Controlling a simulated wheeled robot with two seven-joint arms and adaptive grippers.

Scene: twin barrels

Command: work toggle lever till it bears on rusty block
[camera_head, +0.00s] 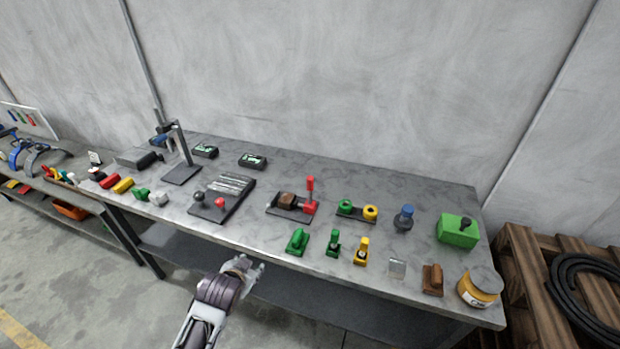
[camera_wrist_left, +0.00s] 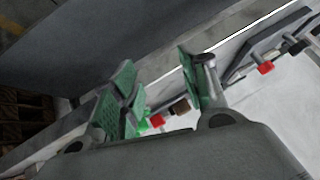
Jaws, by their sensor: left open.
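The toggle lever (camera_head: 310,189) is red and stands upright on the right end of a dark base plate. The rusty block (camera_head: 287,199) is a small brown block on the same plate, just left of the red clamp body. In the left wrist view the rusty block (camera_wrist_left: 181,106) shows between my fingers, with a red part of the clamp (camera_wrist_left: 157,121) beside it. My left gripper (camera_head: 250,267) is open and empty at the bench's front edge, apart from the lever and in front of it to the left. My right gripper is not in view.
Left of the clamp lies a dark plate with red and black knobs (camera_head: 220,200). Green and yellow clamps (camera_head: 333,243) stand in front to the right. A blue knob (camera_head: 403,218), a green box (camera_head: 458,231) and a yellow tin (camera_head: 479,289) stand further right. A wooden pallet (camera_head: 520,265) is beside the bench.

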